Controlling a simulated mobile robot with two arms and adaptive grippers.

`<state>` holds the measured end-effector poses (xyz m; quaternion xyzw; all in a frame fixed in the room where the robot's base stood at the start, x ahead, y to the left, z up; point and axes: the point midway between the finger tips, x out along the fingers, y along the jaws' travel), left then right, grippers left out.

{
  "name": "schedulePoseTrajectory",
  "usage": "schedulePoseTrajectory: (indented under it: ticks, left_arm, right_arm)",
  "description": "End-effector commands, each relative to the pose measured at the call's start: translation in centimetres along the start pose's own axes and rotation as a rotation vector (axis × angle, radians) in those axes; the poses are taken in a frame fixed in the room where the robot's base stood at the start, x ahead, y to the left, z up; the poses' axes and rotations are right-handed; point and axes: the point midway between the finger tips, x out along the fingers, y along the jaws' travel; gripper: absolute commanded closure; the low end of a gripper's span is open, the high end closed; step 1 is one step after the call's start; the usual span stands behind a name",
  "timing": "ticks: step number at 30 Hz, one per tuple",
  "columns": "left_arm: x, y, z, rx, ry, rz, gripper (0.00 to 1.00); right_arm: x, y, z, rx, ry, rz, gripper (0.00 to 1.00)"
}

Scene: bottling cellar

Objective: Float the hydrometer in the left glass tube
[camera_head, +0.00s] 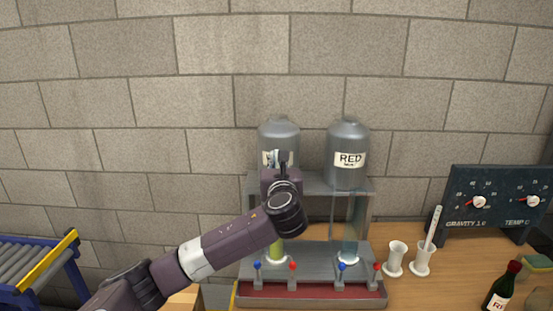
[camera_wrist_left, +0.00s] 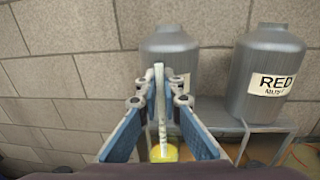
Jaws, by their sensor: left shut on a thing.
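My left gripper (camera_head: 283,156) is in front of the left tank, above the left glass tube (camera_head: 276,250), which holds yellow-green liquid. In the left wrist view the left gripper (camera_wrist_left: 160,98) is shut on the hydrometer (camera_wrist_left: 159,82), a thin pale stem held between the blue pads. Its lower part lines up with the yellow liquid of the left tube (camera_wrist_left: 170,153); I cannot tell whether it is in the tube's mouth. The right glass tube (camera_head: 351,238) holds bluish liquid. My arm hides the left tube's upper part in the head view. My right gripper is not in view.
Two grey tanks stand on the rack (camera_head: 310,184), the right one (camera_head: 348,140) labelled RED. Blue and red taps line the base (camera_head: 310,294). White cups (camera_head: 396,258), one holding a white stick (camera_head: 433,228), a gauge panel (camera_head: 495,198) and a bottle (camera_head: 502,288) are at right.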

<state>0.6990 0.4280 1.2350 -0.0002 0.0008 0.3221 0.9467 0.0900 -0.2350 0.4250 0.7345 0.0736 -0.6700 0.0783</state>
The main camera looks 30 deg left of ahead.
Motion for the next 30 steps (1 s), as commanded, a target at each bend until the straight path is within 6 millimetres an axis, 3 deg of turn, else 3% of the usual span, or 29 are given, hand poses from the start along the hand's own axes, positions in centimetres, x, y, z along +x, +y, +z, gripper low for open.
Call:
schedulePoseTrajectory:
  ticks: [6,17,20,30]
  left_arm:
    - [0.0,0.0,0.0,0.0,0.0,0.0,0.73]
    - [-0.6,-0.1,0.0,0.0,0.0,-0.002,0.73]
    - [-1.9,-0.1,0.0,0.0,-0.001,-0.003,0.73]
    - [-9.0,-0.1,0.0,-0.001,0.0,-0.005,0.73]
  right_arm:
    - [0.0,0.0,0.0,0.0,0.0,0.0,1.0]
    - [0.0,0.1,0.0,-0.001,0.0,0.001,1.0]
    - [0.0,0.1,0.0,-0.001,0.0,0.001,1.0]
    - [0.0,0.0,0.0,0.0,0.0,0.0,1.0]
